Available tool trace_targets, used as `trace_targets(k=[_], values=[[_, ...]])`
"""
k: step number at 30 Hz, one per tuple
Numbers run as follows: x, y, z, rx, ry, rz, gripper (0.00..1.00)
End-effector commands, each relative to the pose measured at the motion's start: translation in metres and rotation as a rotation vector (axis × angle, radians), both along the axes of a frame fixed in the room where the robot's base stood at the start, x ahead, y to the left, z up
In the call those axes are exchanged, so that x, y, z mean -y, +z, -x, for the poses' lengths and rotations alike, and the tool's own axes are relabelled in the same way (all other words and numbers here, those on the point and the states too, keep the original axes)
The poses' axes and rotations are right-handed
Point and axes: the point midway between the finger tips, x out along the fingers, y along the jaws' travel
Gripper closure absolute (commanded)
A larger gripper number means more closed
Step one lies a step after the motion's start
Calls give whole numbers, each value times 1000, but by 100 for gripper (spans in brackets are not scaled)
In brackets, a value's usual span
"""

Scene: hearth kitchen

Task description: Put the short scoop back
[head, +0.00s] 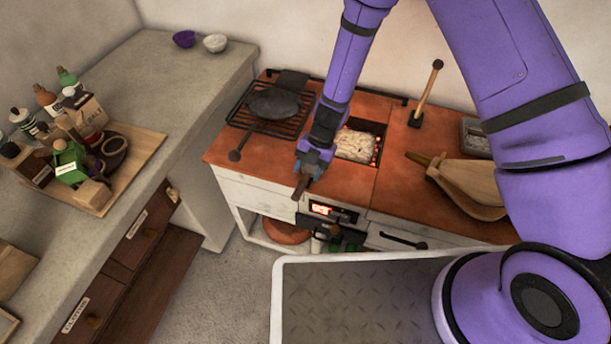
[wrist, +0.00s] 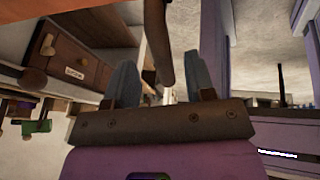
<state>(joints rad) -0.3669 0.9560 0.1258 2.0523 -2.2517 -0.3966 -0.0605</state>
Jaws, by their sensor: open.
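My gripper (head: 312,160) is over the front edge of the red-brown stove top, left of the fire opening. The wrist view shows its two blue-grey fingers (wrist: 160,85) apart. A dark brown rod (wrist: 156,40) with a pale metal-looking piece at its near end lies between them; I cannot tell whether it touches either finger. A short brown piece also shows just below the gripper in the head view (head: 300,187). It may be the short scoop's handle; no scoop bowl can be made out.
The fire opening (head: 357,145) holds pale ash and glowing embers. A dark pan (head: 273,104) sits on the rack at left. Bellows (head: 470,183) and an upright wooden-handled tool (head: 428,92) are at right. The left counter carries a crowded wooden board (head: 147,146).

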Motion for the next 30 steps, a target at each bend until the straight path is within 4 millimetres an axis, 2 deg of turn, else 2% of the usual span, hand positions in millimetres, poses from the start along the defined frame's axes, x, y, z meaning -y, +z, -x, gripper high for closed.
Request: trace_targets(k=[3,10,15,26,29,30], values=[[7,23,-7,4,2,0,50],[20,60,-18,4,1,0,50],[25,76,-23,1,1,0,50],[27,84,-27,10,-13,-2,50],[28,101,-39,60,-81,-15,50],[29,112,-47,92,-127,-23,50]])
